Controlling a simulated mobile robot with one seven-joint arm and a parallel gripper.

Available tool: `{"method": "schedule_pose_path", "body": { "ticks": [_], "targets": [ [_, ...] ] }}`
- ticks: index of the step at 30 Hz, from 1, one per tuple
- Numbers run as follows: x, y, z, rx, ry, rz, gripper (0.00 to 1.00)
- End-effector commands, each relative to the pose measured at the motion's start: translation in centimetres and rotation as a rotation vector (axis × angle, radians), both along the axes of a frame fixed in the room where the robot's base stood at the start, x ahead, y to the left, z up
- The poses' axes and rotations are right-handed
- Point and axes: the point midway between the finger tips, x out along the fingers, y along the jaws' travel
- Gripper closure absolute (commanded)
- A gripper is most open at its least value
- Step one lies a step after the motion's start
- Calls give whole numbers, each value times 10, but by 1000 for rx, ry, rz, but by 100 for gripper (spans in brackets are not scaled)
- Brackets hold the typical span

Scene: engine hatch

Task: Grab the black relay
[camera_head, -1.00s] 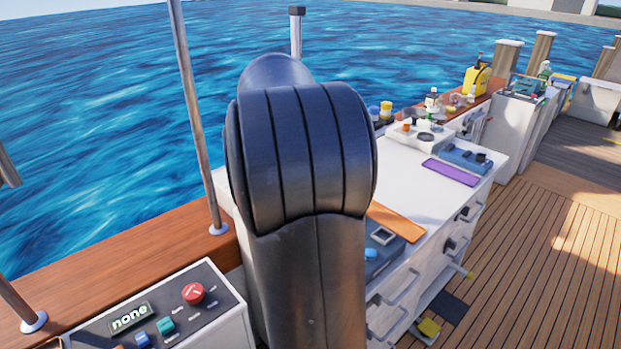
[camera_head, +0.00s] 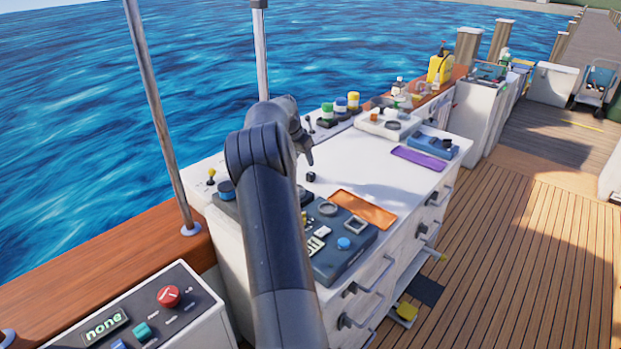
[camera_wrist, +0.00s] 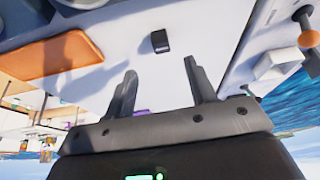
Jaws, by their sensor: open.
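The black relay (camera_head: 311,177) is a small dark block lying on the white counter top (camera_head: 370,166), to the left of the orange tray. It also shows in the wrist view (camera_wrist: 160,41), beyond the fingertips and roughly between their lines. My gripper (camera_wrist: 158,72) is open, with its two grey fingers apart and nothing between them. In the head view my gripper (camera_head: 309,160) is small and partly hidden by my arm, just above the relay. It looks apart from the relay.
An orange tray (camera_head: 362,208) and a dark control panel (camera_head: 338,258) lie near the relay. A purple tray (camera_head: 419,158), a blue device (camera_head: 433,144) and several small jars stand farther back. A metal pole (camera_head: 160,115) rises at left. The counter around the relay is clear.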

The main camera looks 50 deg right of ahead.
Motion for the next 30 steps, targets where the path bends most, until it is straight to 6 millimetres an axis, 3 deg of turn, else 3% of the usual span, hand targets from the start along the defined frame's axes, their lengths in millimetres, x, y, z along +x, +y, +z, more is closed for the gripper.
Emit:
{"method": "schedule_pose_path", "body": {
  "ticks": [6,13,21,28,30],
  "targets": [
    [0,-13,-33,1,1,1,49],
    [1,-20,-50,2,0,1,49],
    [2,-35,-85,1,0,1,49],
    [3,-36,-88,0,-1,3,49],
    [3,-36,-88,0,0,2,53]
  ]
}}
